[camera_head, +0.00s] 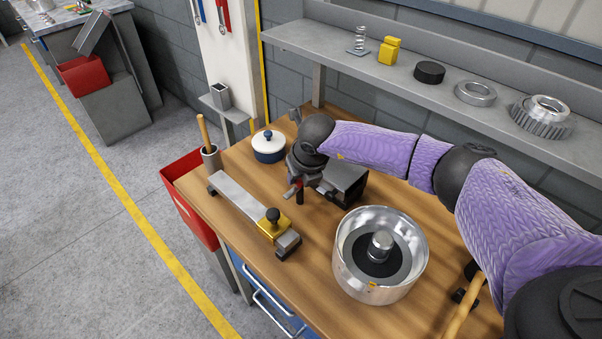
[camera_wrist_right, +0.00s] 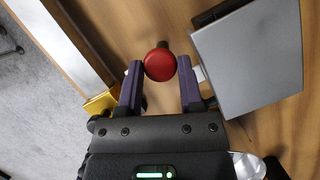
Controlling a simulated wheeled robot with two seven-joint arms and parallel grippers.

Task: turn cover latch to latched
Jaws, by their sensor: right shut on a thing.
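My right gripper (camera_head: 298,184) is low over the wooden bench, beside a dark grey box (camera_head: 347,181). In the right wrist view, the purple-padded fingers (camera_wrist_right: 160,72) are on both sides of a round red knob (camera_wrist_right: 159,65), shut on it. A red part (camera_head: 292,190) also shows at the gripper in the head view. The grey box fills the right side of the wrist view (camera_wrist_right: 250,58), close to the right finger. I cannot make out a latch body or its turned position; the arm and gripper hide part of the box. My left gripper is out of view.
A steel bar fixture with a yellow clamp (camera_head: 272,226) lies left of the gripper. A white and blue pot (camera_head: 268,147) stands behind it. A large metal drum (camera_head: 379,256) stands front right. A shelf (camera_head: 430,92) with parts runs along the wall.

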